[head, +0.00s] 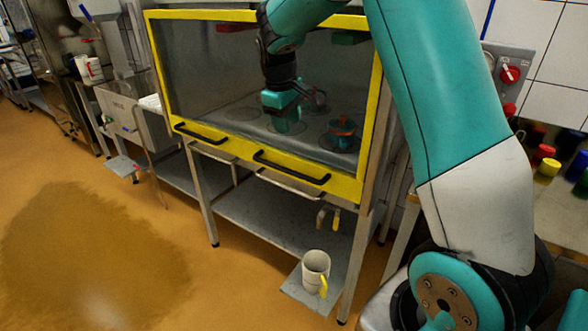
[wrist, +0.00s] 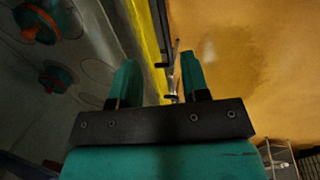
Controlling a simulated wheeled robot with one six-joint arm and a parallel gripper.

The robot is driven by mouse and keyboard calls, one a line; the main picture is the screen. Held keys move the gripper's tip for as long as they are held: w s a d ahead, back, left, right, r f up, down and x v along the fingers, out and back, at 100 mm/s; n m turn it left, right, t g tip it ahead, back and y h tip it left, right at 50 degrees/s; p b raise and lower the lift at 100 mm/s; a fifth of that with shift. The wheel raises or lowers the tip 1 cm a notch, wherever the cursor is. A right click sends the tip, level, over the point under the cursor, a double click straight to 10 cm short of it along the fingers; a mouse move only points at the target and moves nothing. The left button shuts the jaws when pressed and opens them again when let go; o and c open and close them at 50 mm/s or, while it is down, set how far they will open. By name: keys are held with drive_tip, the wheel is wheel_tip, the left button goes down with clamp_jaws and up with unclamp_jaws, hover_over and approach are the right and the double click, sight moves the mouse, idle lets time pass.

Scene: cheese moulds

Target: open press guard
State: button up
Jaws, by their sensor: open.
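The press guard (head: 262,171) is a clear panel in a yellow frame, and it stands lowered over the front of the press. Two black bar handles sit on its lower yellow rail, a left handle (head: 200,134) and a right handle (head: 291,168). My gripper (head: 285,122) is in front of the clear panel, above the lower rail, with its fingers pointing down. In the wrist view my gripper (wrist: 160,78) is open and empty. The yellow rail (wrist: 146,45) and a black handle (wrist: 160,45) show beyond the gap between its fingers; I cannot tell how far.
Behind the panel are teal and orange parts (head: 342,132) on the press bed. A white mug (head: 316,270) with a yellow handle stands on a low grey plate below. A red switch (head: 510,74) is on the wall at right. The orange floor at left is open.

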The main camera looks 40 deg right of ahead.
sight(295, 172)
drive_tip(key=d+f, duration=0.1)
drive_tip(key=f, duration=0.4)
drive_tip(key=d+f+p, duration=0.1)
drive_tip(key=f, duration=0.4)
drive_tip(key=w+f, duration=0.1)
drive_tip(key=f, duration=0.5)
drive_tip(key=shift+d, duration=0.4)
clamp_jaws()
